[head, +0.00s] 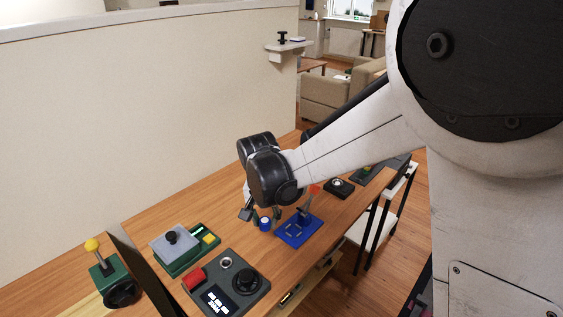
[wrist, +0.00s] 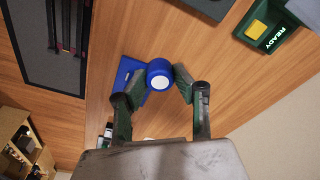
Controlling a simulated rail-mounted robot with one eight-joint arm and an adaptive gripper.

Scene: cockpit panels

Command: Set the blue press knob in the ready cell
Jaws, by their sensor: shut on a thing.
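My gripper (wrist: 161,84) is shut on the blue press knob (wrist: 158,72), a short blue cylinder with a white round top. One finger lies on each side of it. In the head view the knob (head: 265,223) is below my wrist, left of a blue base plate (head: 297,231). Whether it touches the table is unclear. The dark green READY panel (wrist: 266,24), with a yellow square, is at the upper right of the wrist view, apart from the gripper. In the head view its yellow square (head: 208,239) is left of the knob.
A grey box with a black knob (head: 172,242) adjoins the green panel. A dark control box (head: 228,286) with a red button stands in front. A green lever box (head: 105,275) is at far left. Bare wooden table (head: 160,214) lies behind, toward the wall.

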